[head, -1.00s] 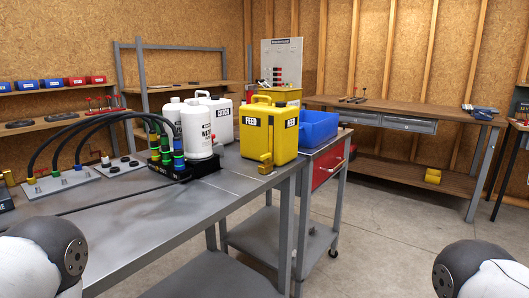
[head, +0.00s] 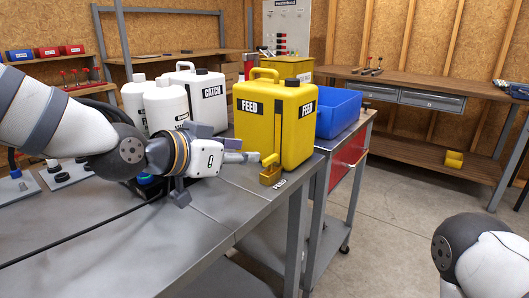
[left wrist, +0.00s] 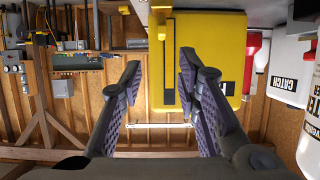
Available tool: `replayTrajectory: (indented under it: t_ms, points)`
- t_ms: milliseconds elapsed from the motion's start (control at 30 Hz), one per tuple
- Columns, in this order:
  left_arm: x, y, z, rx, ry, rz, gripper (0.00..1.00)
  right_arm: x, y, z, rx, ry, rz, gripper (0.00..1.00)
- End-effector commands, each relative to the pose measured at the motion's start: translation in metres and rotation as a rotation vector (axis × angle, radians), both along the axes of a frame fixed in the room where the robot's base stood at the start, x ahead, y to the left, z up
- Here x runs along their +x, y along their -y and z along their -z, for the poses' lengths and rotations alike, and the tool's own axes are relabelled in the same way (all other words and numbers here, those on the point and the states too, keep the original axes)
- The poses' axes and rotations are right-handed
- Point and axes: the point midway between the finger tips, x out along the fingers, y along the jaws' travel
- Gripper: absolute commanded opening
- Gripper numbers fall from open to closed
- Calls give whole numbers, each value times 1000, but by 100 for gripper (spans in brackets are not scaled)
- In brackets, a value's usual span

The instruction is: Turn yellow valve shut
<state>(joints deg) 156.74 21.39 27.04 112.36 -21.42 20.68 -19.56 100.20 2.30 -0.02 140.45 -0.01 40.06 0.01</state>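The yellow FEED jug (head: 280,120) stands upright on the metal bench. The yellow valve (head: 270,170) is low on its front left side, above a FEED label on the bench. My left gripper (head: 247,157) is just left of the valve, pointing at it, apart from it as far as I can tell. The yellow jug (left wrist: 215,50) fills the upper middle there, and part of the yellow valve (left wrist: 160,8) shows at the top edge. My right gripper is out of view.
White jugs, one the CATCH jug (head: 205,88), stand close behind my left gripper. A blue bin (head: 338,112) sits right of the FEED jug on a red-drawered cart. A black cable (head: 65,240) crosses the bench. The front of the bench is mostly clear.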

Motion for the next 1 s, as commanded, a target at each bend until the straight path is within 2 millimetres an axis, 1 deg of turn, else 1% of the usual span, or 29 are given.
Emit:
replayTrajectory:
  t_ms: [33, 100, 200, 333, 500, 700, 733, 767, 800, 867, 1000]
  points:
    - [12, 7, 18, 3, -16, -1, 30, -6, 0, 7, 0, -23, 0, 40]
    - [26, 17, 26, 2, -19, -1, 30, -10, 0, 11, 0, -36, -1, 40]
    - [44, 30, 34, 1, -15, -2, 30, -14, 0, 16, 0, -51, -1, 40]
    - [61, 43, 40, 1, -11, -2, 30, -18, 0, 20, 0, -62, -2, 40]
    - [70, 49, 41, 0, -9, -2, 30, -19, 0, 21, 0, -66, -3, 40]
    - [70, 50, 40, 0, -8, -2, 30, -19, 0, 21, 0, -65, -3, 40]
    - [70, 49, 39, 0, -8, -2, 28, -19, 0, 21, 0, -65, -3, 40]
    - [70, 49, 40, 0, -7, -3, 21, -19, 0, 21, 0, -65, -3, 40]
    - [70, 49, 40, 0, -7, -3, 12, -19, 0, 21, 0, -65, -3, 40]
    - [70, 49, 40, 0, -7, -3, 0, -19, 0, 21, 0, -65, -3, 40]
    - [69, 49, 40, 0, -9, -2, 0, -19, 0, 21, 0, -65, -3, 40]
